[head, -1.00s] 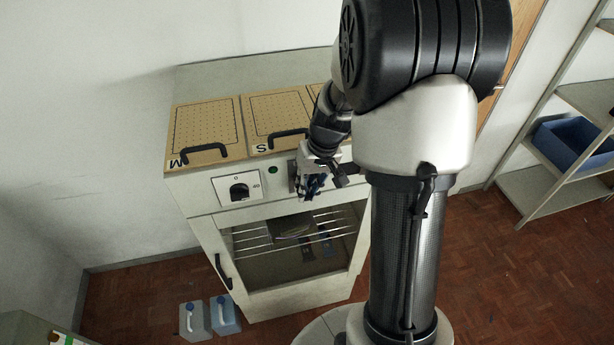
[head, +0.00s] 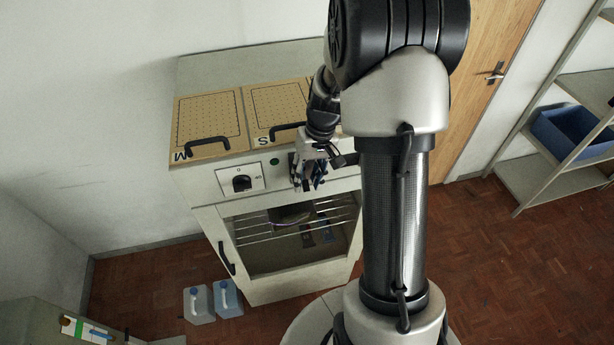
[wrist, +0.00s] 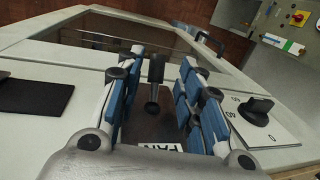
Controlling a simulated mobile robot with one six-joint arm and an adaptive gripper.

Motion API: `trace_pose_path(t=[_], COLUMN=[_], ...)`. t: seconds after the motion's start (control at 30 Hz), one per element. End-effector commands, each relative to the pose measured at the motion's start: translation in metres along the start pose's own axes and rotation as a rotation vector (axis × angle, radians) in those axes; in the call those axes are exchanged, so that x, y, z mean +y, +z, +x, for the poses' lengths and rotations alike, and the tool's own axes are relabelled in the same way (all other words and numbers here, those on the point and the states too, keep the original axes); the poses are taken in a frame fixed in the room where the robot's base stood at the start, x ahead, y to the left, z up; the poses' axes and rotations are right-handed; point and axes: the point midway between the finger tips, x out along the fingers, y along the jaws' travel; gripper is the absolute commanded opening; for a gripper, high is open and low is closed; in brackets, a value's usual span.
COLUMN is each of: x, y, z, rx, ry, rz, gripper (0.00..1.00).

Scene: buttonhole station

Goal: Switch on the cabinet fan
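The cabinet (head: 215,195) has a sloped front panel with the fan switch on it. In the wrist view the switch is a black lever (wrist: 155,75) on a dark plate (wrist: 150,130) with a partly covered label reading FAN. The lever's tip points towards the glass door side of the panel. My gripper (wrist: 162,62) is open, with one blue-padded finger on each side of the lever. I see gaps between the lever and both fingers. In the head view my gripper (head: 310,180) is at the panel and mostly hides the switch.
Handled perforated plates (head: 210,120) lie on top. Two jugs (head: 198,304) stand on the floor left. A shelf with a blue bin (head: 570,135) is right.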

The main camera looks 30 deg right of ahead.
Motion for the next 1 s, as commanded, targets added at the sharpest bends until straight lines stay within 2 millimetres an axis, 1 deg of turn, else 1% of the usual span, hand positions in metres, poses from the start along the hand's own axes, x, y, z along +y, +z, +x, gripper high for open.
trace_pose_path(t=[0.27,0.37,0.47,0.7,0.8,0.9,1.0], x=[0.0,0.0,0.0,0.0,0.0,0.0,0.0], y=[0.0,0.0,-0.001,-0.001,-0.001,-0.001,0.0], z=[-0.001,-0.007,-0.022,-0.074,-0.093,-0.107,-0.116], rx=[0.0,0.002,0.004,0.005,0.004,0.003,0.001], ry=[0.0,0.0,0.001,0.001,0.001,0.001,0.0], rz=[0.0,0.0,0.0,0.0,0.0,0.0,0.0], gripper=[0.35,0.35,0.35,0.35,0.35,0.35,0.35])
